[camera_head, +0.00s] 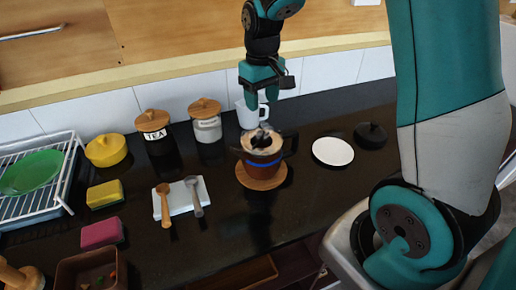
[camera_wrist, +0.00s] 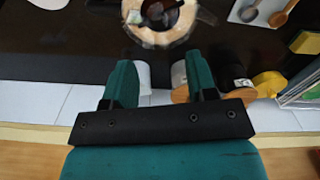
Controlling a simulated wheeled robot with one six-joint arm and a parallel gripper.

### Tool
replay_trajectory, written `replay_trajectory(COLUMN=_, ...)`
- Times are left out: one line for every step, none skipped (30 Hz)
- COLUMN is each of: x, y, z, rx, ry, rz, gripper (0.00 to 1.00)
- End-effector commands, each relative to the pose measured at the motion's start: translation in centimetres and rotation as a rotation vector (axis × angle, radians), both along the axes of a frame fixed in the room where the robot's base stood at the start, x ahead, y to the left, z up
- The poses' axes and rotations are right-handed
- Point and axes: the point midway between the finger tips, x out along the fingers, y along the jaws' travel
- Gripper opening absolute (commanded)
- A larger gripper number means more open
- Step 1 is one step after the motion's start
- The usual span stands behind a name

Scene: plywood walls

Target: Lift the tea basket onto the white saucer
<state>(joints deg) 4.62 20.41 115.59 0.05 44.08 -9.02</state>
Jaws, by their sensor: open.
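In the wrist view the pale round top (camera_wrist: 150,37) is near the upper edge, partly cut off. The white saucer (camera_head: 333,151) lies empty to the right of the pot, and a sliver of it shows in the wrist view (camera_wrist: 46,4). My gripper (camera_head: 263,102) is open and empty, above and slightly behind the pot.
A white mug (camera_head: 246,117) stands close behind the pot. A black lid (camera_head: 370,135) lies right of the saucer. Two jars (camera_head: 205,127), a tray with spoons (camera_head: 184,197), a yellow pot (camera_head: 106,150) and a dish rack (camera_head: 60,200) are left.

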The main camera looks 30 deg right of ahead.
Motion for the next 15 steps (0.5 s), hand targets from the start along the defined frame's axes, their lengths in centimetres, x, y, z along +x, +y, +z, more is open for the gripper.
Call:
replay_trajectory(x=-0.1, y=0.0, z=-0.9, rx=0.001, ry=0.006, rz=0.000, gripper=0.52)
replay_trajectory(x=-0.1, y=0.0, z=-1.5, rx=0.001, ry=0.006, rz=0.000, gripper=0.52)
replay_trajectory(x=-0.1, y=0.0, z=-2.1, rx=0.001, ry=0.005, rz=0.001, gripper=0.52)
replay_trajectory(x=0.0, y=0.0, z=-2.5, rx=0.001, ry=0.003, rz=0.001, gripper=0.52)
replay_trajectory(x=0.0, y=0.1, z=-2.9, rx=0.001, ry=0.003, rz=0.001, gripper=0.52)
replay_trajectory(x=0.0, y=0.1, z=-3.3, rx=0.001, ry=0.002, rz=0.001, gripper=0.52)
replay_trajectory(x=0.0, y=0.1, z=-3.5, rx=0.001, ry=0.002, rz=0.002, gripper=0.52)
replay_trajectory(x=0.0, y=0.1, z=-3.7, rx=0.001, ry=0.001, rz=0.002, gripper=0.52)
replay_trajectory(x=0.0, y=0.1, z=-3.8, rx=0.001, ry=0.001, rz=0.002, gripper=0.52)
replay_trajectory(x=0.0, y=0.1, z=-4.0, rx=0.001, ry=0.000, rz=0.002, gripper=0.52)
replay_trajectory(x=0.0, y=0.1, z=-4.2, rx=0.001, ry=0.001, rz=0.002, gripper=0.52)
replay_trajectory(x=0.0, y=0.2, z=-4.6, rx=0.001, ry=0.004, rz=0.003, gripper=0.52)
replay_trajectory(x=0.0, y=0.2, z=-5.0, rx=0.001, ry=0.004, rz=0.003, gripper=0.52)
replay_trajectory(x=-0.1, y=0.2, z=-5.4, rx=0.002, ry=0.006, rz=0.003, gripper=0.52)
replay_trajectory(x=0.0, y=0.2, z=-6.0, rx=0.002, ry=0.005, rz=0.004, gripper=0.52)
